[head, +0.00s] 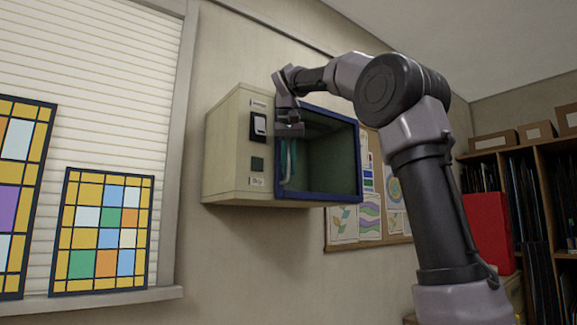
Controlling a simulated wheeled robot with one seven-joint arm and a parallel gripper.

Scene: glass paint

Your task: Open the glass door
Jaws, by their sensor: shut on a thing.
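A cream, box-shaped cabinet (228,150) hangs on the wall in the head view. Its front carries the glass door (330,165) in a dark blue frame, which looks flush with the cabinet. A teal upright handle (290,172) is at the door's left side. My gripper (290,135) is at the upper left of the door and is shut on the upper part of the handle. The fingertips are small, and my wrist partly hides the frame's upper left corner.
A control panel with a switch (258,126) is left of the door. A pinboard (370,231) with pictures hangs behind at the right. Shelves (540,190) and a red box (488,231) stand farther right. Stained-glass panels (103,230) lean against the window at the left.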

